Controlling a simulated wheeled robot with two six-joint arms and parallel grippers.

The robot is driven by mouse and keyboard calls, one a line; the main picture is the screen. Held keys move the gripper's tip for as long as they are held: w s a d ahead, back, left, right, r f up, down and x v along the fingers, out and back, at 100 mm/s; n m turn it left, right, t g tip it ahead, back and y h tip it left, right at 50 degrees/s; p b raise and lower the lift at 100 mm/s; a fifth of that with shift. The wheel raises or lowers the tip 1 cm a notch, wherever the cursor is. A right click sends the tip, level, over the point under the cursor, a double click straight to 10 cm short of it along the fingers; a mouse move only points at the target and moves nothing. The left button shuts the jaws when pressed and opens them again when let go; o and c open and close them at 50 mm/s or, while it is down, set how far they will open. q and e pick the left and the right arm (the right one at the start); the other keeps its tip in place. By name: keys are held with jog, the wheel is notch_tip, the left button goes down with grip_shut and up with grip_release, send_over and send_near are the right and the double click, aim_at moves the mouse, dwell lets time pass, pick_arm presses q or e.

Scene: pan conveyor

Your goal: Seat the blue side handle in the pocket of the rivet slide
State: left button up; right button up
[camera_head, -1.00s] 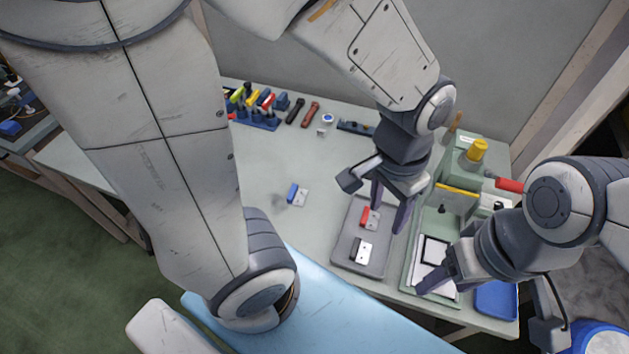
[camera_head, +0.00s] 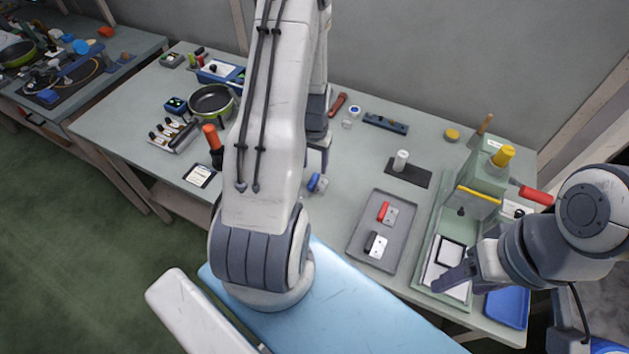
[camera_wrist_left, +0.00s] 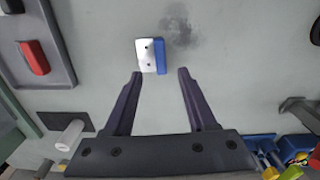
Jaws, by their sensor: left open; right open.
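The blue side handle (camera_head: 314,182) lies on the table left of the grey tray, with its pale metal plate beside the blue part. In the left wrist view the handle (camera_wrist_left: 159,56) lies just beyond the open fingertips of my left gripper (camera_wrist_left: 160,75), roughly centred between them and untouched. In the head view my left gripper (camera_head: 318,160) is partly hidden by its arm. The rivet slide appears to be the pale plate with a black square frame (camera_head: 450,252) on the green press. My right gripper (camera_head: 445,282) is open and empty over the slide's near end, hiding part of it.
The grey tray (camera_head: 358,242) holds a red handle (camera_head: 383,212) and a black handle (camera_head: 371,242). A black mat with a white post (camera_head: 401,160) stands behind it. A blue bin (camera_head: 507,305) is right of the press. A pan (camera_head: 211,101) stands farther left.

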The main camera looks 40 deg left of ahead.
aim_at(313, 180)
pick_arm(q)
jog(key=f, duration=0.1)
jog(key=f+p, duration=0.1)
jog(key=f, duration=0.1)
jog(key=f+p, duration=0.1)
jog(key=f, duration=0.1)
jog(key=shift+s, duration=0.3)
jog(key=shift+f, duration=0.45)
grip_shut()
